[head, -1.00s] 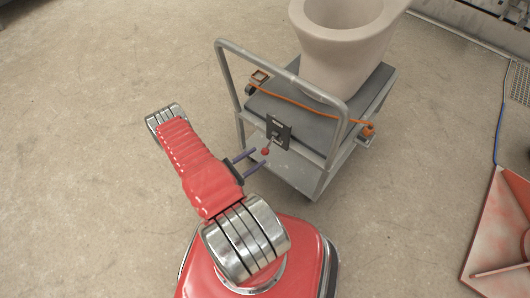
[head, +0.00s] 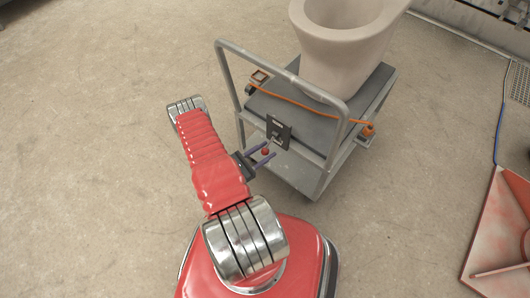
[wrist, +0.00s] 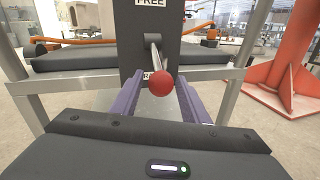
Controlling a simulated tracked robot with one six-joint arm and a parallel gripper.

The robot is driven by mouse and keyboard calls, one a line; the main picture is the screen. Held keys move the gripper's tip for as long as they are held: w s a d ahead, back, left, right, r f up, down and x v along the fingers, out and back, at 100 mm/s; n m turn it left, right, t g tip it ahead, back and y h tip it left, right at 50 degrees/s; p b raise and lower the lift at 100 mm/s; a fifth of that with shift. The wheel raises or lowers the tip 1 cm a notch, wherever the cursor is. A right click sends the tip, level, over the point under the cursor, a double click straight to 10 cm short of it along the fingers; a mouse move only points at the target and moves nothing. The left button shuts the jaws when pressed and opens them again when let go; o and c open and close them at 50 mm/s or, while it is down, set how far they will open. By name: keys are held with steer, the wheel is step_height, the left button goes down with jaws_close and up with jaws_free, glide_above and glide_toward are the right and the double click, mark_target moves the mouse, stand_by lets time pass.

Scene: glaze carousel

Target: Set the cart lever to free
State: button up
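The cart (head: 302,172) is grey, with a tall hoop handle. On its near end is a dark plate (head: 279,132) with a lever ending in a red ball knob (head: 265,152). In the wrist view the lever rod (wrist: 154,52) runs down from the plate to the red knob (wrist: 161,83). A "FREE" label (wrist: 150,3) is at the plate's top; a second label (wrist: 150,76) behind the knob is partly hidden. My gripper (head: 264,155) is open, its two purple fingers on either side of the knob, with visible gaps.
A large pale toilet-shaped piece (head: 345,45) stands on the cart deck, with an orange strap (head: 300,101) across. A red angular stand (head: 505,240) is at the right, near a blue cable (head: 497,130). The floor to the left is clear.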

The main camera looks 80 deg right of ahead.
jaws_close()
